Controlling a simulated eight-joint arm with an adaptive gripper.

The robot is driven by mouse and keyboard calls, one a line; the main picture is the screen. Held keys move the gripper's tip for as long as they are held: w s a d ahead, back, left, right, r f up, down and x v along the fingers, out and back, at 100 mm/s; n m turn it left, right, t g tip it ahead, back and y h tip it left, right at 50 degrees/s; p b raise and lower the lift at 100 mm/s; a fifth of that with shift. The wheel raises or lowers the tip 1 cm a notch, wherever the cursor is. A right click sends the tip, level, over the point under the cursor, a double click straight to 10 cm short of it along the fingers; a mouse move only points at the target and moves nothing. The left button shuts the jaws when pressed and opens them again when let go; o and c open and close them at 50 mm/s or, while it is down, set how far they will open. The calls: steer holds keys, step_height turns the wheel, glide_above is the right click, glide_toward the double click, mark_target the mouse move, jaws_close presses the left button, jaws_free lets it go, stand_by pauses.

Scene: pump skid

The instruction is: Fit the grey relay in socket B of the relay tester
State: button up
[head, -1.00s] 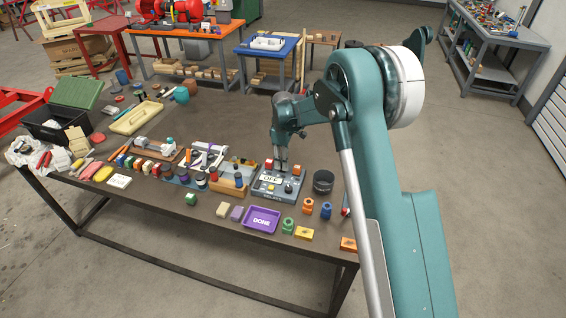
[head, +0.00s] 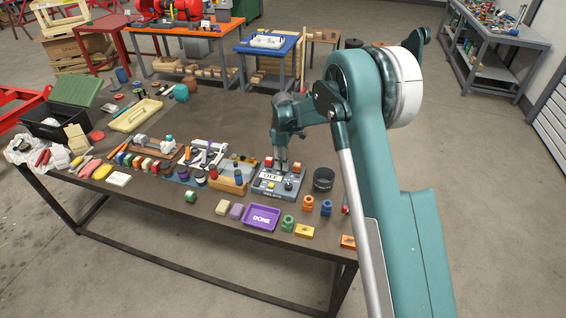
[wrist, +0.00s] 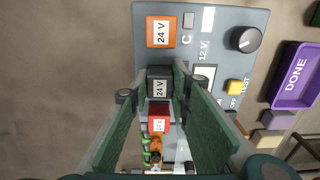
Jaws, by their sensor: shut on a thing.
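The relay tester (head: 268,190) is a grey box near the table's front edge, with a row of relays along one side. In the wrist view, an orange relay marked 24 V (wrist: 160,32) sits beside the letter C, at one end of the row. A red relay (wrist: 159,123) is at the other end. My gripper (wrist: 163,88) is shut on the dark grey relay marked 24 V (wrist: 159,86), between these two and in line with them. In the head view my gripper (head: 281,168) points down over the tester. The relay's underside and its socket are hidden, so I cannot tell how deep it sits.
The tester's black knob (wrist: 246,39) and yellow TEST button (wrist: 233,88) lie beside the row. The purple DONE tray (head: 262,218) is in front of the tester. A dark round pot (head: 323,180) stands to its right, and a wooden block with coloured parts (head: 229,184) to its left.

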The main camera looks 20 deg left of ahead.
steer(key=o, duration=0.9)
step_height(320, 180, up, 12)
stand_by(0.6)
stand_by(0.6)
